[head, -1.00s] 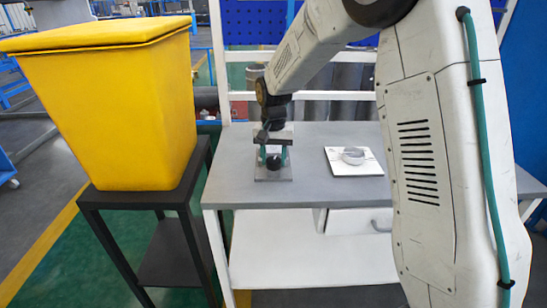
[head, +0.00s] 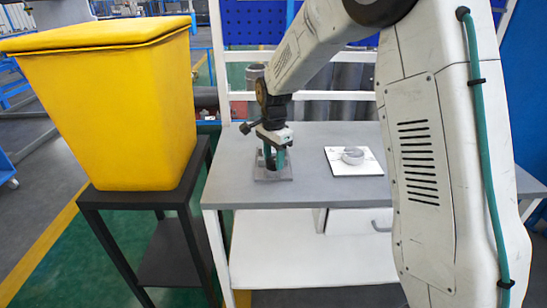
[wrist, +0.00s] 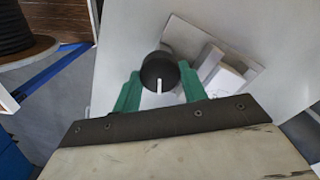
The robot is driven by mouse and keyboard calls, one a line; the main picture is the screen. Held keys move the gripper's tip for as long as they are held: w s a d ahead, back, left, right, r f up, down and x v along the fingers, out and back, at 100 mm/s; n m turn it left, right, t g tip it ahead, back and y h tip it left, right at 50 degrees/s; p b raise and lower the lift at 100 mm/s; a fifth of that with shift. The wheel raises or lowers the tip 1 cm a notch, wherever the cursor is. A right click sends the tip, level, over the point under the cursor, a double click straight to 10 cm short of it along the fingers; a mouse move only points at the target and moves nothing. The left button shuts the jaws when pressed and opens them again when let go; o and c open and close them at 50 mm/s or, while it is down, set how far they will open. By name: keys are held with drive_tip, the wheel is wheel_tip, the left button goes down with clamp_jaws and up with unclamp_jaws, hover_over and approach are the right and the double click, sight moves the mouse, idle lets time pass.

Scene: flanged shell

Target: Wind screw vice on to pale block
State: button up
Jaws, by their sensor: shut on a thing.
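The screw vice (head: 287,176) is a small grey base on the grey table. Its black round knob (wrist: 157,70) has a white mark that points towards the bottom of the wrist view. My gripper (head: 271,163) comes down from above, and its green fingers are shut on the knob, one at each side. The wrist view shows the vice's plate (wrist: 181,35), a grey jaw (wrist: 209,61) and the pale block (wrist: 225,82) beyond the knob. Whether the jaw touches the block I cannot tell. In the head view the fingers hide most of the vice.
A white plate with a grey round piece (head: 353,156) lies to the right on the table (head: 235,180). A yellow bin (head: 110,110) stands on a black stand at the left. My arm hides the table's right side. The front left of the table is clear.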

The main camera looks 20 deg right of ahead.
sight(273, 160)
drive_tip(key=shift+r+m, duration=0.1)
drive_tip(key=shift+m, duration=0.2)
idle(0.4)
drive_tip(key=o, duration=1)
wheel_tip(273, 160, up, 8)
drive_tip(key=shift+f, duration=0.15)
